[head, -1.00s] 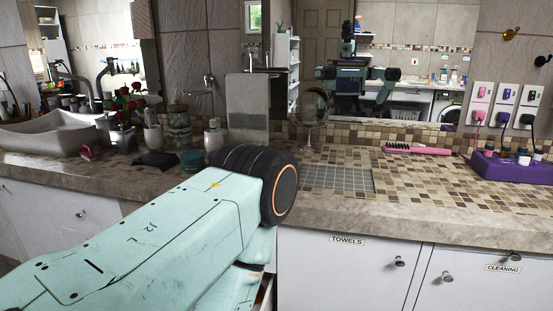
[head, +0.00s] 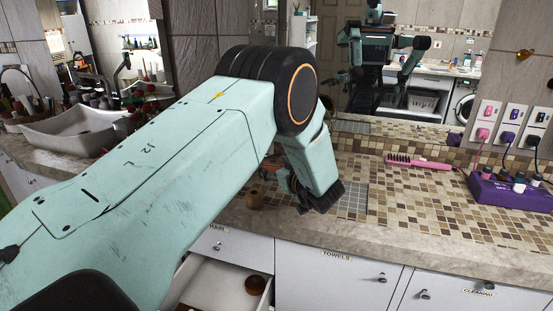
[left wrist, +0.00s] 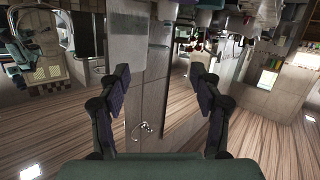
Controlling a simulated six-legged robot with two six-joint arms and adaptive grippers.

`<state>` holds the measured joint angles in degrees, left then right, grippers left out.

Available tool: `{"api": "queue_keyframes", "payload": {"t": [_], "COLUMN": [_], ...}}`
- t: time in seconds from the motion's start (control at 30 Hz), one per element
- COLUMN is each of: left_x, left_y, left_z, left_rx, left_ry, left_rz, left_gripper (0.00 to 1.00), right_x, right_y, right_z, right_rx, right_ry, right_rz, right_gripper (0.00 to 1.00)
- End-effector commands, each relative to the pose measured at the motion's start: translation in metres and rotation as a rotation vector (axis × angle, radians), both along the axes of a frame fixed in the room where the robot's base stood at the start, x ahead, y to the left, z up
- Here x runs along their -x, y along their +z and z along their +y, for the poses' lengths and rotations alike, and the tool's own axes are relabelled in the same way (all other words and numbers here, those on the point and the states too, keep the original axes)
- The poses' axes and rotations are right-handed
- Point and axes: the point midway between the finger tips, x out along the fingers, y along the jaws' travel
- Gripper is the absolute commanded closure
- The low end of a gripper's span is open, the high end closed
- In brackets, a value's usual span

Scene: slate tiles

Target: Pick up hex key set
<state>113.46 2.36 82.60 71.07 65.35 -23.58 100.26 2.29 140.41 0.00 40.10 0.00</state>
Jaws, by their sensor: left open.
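I cannot make out a hex key set in either view. My left arm comes in from the left in the head view and covers part of the counter. My left gripper (head: 322,197) hangs over the tiled counter, close to a small grey grid patch (head: 353,201), and its fingertips are hard to separate there. In the left wrist view the two fingers of the gripper (left wrist: 162,75) stand wide apart with nothing between them. My right gripper is not in view.
An open drawer (head: 229,286) below the counter holds a round brown item (head: 255,284). A small brown roll (head: 255,198) stands by the gripper. A pink brush (head: 419,162) and a purple organizer (head: 510,193) lie right. A sink (head: 75,130) is left.

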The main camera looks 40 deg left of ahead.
Motion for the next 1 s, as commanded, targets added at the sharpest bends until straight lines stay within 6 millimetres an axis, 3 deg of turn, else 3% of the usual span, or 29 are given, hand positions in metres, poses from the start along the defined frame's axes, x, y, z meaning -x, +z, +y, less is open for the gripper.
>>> {"api": "queue_keyframes", "payload": {"t": [0.03,0.1,0.3,0.77,1.0], "left_x": [-0.004,-0.001,0.012,0.046,0.047], "left_y": [0.036,0.064,0.098,0.107,0.107], "left_z": [0.009,0.017,0.019,-0.006,-0.007], "left_rx": [0.002,0.017,0.096,0.278,0.278], "left_ry": [0.094,0.218,0.457,0.722,0.724], "left_rz": [-0.052,-0.091,-0.109,0.086,0.121], "left_gripper": [0.35,0.35,0.35,0.35,0.35], "right_x": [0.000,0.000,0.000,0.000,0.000], "right_y": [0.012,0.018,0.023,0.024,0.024], "right_z": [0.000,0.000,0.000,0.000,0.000], "right_rx": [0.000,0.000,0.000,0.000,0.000], "right_ry": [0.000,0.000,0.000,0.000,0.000], "right_rz": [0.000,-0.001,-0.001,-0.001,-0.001], "right_gripper": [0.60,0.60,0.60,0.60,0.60]}}
